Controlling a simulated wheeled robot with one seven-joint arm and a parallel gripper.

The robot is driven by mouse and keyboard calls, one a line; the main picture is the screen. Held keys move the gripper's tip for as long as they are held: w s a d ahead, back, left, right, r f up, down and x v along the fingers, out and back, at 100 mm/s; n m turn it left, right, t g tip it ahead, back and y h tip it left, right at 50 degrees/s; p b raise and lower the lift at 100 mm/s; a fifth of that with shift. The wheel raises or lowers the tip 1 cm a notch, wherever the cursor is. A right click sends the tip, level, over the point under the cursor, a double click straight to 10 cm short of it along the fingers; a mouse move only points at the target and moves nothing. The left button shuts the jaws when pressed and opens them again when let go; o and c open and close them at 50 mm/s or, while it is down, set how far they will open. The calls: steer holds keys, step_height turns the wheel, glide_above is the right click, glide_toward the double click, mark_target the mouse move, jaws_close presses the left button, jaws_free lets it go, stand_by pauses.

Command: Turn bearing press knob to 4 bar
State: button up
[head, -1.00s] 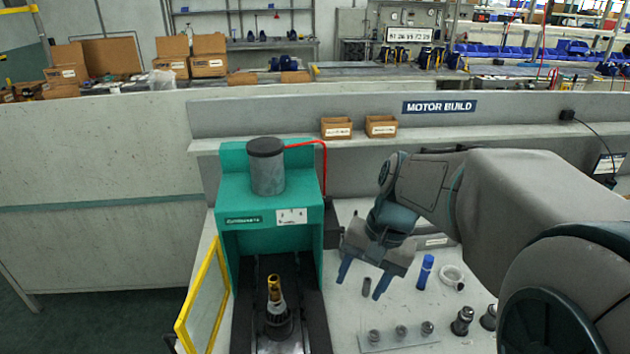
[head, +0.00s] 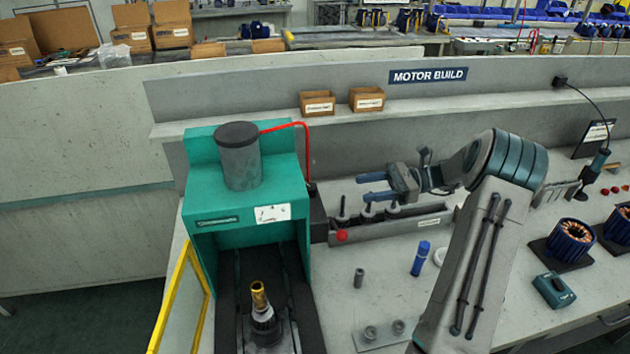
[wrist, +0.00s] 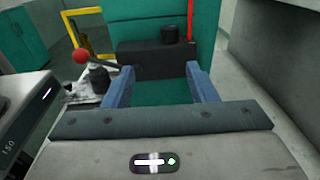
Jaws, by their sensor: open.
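The green bearing press (head: 290,180) stands left of centre in the head view, with a grey cylinder on top and a gold-tipped part (head: 258,297) in its bay. A dark box (head: 318,215) sits on its right side, with a red hose rising from it; this box also shows in the wrist view (wrist: 155,60).
A red ball (head: 341,236) on a lever shows near the press; it also shows left of my fingers (wrist: 80,56). A grey rack (head: 395,230) of tools stands below my gripper. A blue cylinder (head: 421,258) and small metal parts stand on the bench. A yellow-framed guard (head: 180,300) stands open.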

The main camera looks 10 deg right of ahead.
mark_target(317, 190)
steer(key=shift+m+t+y, duration=0.3)
steer(key=shift+y, duration=0.1)
steer(key=shift+w+a+f+p, duration=0.1)
steer(key=shift+w+a+p, duration=0.45)
steer(key=shift+a, duration=1.5)
steer(key=shift+w+a+f+p, duration=0.1)
steer(key=shift+w+a+p, duration=0.35)
steer(key=shift+a, duration=1.6)
steer(key=shift+w+a+f+p, duration=0.1)
steer(key=shift+w+a+p, duration=0.45)
steer(key=shift+a, duration=1.5)
steer(key=shift+s, duration=0.25)
steer(key=shift+r, duration=0.1)
steer(key=c, duration=1)
